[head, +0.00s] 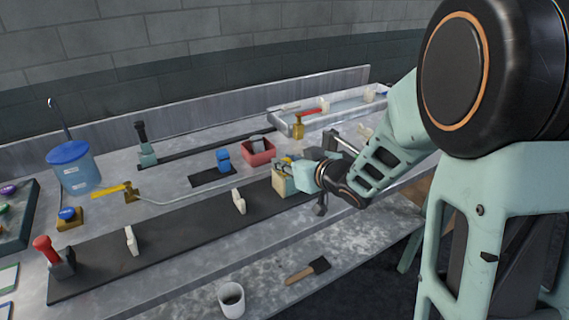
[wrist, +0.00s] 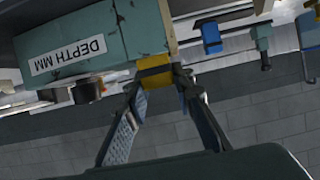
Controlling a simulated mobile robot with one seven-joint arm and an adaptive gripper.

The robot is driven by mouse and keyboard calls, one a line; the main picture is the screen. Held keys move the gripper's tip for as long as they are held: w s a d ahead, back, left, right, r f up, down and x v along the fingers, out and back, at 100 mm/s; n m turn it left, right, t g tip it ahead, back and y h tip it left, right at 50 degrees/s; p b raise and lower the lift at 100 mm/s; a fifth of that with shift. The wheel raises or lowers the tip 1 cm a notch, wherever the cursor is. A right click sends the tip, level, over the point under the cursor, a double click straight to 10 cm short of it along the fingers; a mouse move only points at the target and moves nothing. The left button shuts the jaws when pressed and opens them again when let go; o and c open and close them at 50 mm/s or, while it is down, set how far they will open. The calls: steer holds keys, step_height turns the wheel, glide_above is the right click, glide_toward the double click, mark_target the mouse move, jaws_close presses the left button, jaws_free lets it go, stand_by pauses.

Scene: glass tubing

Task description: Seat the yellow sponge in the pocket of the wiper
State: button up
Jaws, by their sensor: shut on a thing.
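My gripper (head: 296,172) is over the right part of the long dark strip in the head view. In the wrist view my gripper (wrist: 160,82) is shut on a yellow block, the yellow sponge (wrist: 153,70), with a finger on each side. The sponge is right by the edge of a teal block (wrist: 120,40) with a pale side and a "DEPTH MM" label. I cannot tell whether they touch. The block's pale face (head: 281,186) shows in the head view. I cannot tell whether this block is the wiper, and no pocket is visible.
The dark strip (head: 185,225) carries white clips (head: 131,240) and a red-handled clamp (head: 58,258). A red bin (head: 258,152), blue block (head: 223,159) and blue-lidded jar (head: 75,168) stand behind.

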steer(key=shift+f, duration=0.2)
steer(key=o, duration=0.9)
steer(key=shift+o, duration=0.2)
steer(key=shift+r, duration=0.15)
steer(key=shift+r, duration=0.2)
steer(key=p+v, duration=0.2)
steer(key=v, duration=1)
steer(key=shift+f, duration=0.15)
